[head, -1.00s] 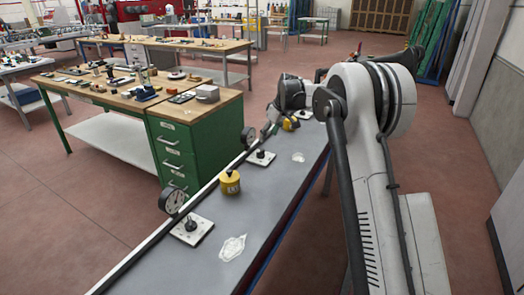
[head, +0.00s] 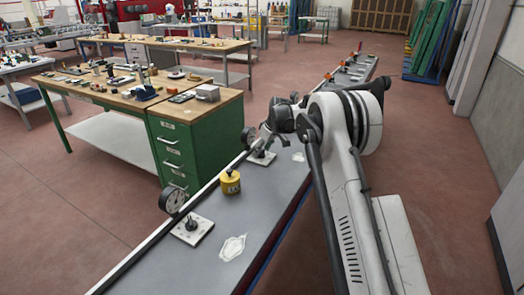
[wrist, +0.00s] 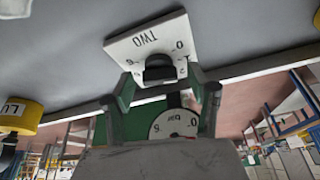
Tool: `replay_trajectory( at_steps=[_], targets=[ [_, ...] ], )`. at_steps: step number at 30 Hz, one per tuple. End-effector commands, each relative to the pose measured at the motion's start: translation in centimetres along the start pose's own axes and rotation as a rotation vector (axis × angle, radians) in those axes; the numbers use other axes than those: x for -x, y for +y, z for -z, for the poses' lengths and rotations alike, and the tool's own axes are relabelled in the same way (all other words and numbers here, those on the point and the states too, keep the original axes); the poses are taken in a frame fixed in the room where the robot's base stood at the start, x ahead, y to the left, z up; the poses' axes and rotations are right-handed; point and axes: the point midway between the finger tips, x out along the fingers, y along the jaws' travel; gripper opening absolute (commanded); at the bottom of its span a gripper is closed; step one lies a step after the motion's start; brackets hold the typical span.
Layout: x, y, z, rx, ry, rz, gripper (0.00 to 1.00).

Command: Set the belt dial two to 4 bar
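Dial two is a white plate (wrist: 120,45) marked TWO with a black knob (wrist: 158,68), upside down in the wrist view. In the head view its plate (head: 262,158) lies on the long grey bench top, second from the front. My gripper (wrist: 164,84) is open, with one finger on each side of the knob and gaps showing. I cannot tell if the fingertips reach down around it. In the head view my gripper (head: 268,140) is just above the plate. The bar gauge (wrist: 174,124) is partly hidden by my gripper; its needle is unclear. The gauge also shows in the head view (head: 248,136).
A nearer dial plate (head: 193,230) with its gauge (head: 174,200) and a yellow labelled cylinder (head: 230,182) stand on the bench. Another yellow cylinder (wrist: 20,115) is at left in the wrist view. A green drawer bench (head: 175,150) stands to the left.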

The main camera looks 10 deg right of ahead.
Motion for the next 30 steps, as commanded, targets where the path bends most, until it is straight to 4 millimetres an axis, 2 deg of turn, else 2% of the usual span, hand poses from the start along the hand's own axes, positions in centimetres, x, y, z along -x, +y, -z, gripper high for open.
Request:
replay_trajectory(
  at_steps=[2,10,20,30],
  targets=[
    [0.01,0.00,0.00,0.000,0.000,0.000,0.45],
    [0.03,0.00,0.00,0.000,0.000,0.000,0.09],
    [-0.09,-0.08,-0.03,-0.045,-0.002,-0.019,0.09],
    [-0.22,-0.29,-0.01,-0.264,-0.001,-0.111,0.09]
  ],
)
